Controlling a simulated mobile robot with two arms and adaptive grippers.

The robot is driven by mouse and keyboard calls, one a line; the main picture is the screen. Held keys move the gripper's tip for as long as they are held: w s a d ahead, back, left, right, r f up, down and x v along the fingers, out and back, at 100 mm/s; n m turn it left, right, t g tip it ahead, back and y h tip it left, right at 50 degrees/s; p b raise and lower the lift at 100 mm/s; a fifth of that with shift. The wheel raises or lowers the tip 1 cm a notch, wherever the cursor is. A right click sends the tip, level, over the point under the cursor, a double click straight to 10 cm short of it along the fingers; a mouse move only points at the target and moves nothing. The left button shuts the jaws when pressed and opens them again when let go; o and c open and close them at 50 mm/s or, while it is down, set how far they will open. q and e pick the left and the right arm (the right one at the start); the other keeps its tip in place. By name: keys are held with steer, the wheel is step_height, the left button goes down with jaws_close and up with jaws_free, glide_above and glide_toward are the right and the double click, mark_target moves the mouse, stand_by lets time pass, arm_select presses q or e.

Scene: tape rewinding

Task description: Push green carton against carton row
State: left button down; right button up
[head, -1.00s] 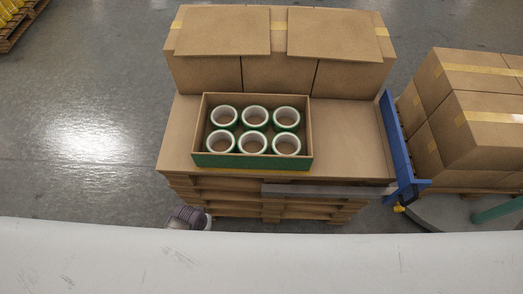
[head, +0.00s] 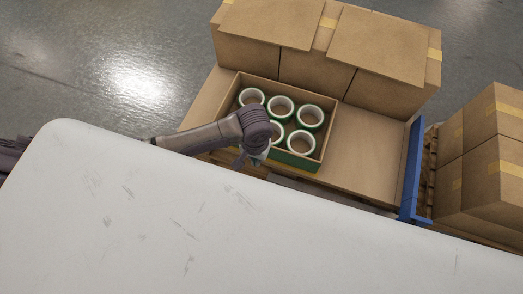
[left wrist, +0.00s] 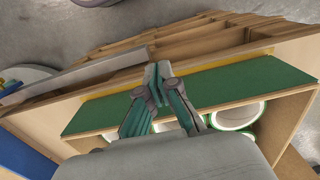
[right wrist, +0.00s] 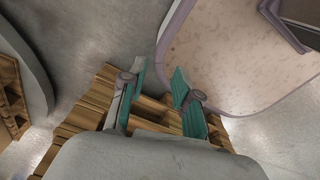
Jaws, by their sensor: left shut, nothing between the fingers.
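The green carton (head: 302,163) is an open-topped box with a green front, holding several tape rolls (head: 281,107). It stands on a cardboard-topped pallet in front of the carton row (head: 318,65). Its back wall hides whether it touches the row. My left gripper (head: 243,164) is at the near side of the carton. In the left wrist view, the shut, empty fingertips (left wrist: 157,72) overlap the green front (left wrist: 240,84); I cannot tell if they touch it. My right gripper (right wrist: 160,75) is open and empty over the floor, outside the head view.
The pallet's bare top (head: 365,150) extends right of the carton to a blue upright plate (head: 411,170). More stacked boxes (head: 495,165) stand beyond it. My white body covers the foreground. In the right wrist view, wooden slats (right wrist: 150,112) lie below the fingers.

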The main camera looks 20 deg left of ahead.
mark_target(276, 120)
arm_select(q)
steer(key=shift+w+d+f, duration=0.15)
steer(key=shift+w+f, duration=1.7)
steer(key=shift+w, duration=0.2)
steer(key=w, duration=0.6)
steer(key=shift+w+d, duration=0.15)
steer(key=shift+w, duration=0.15)
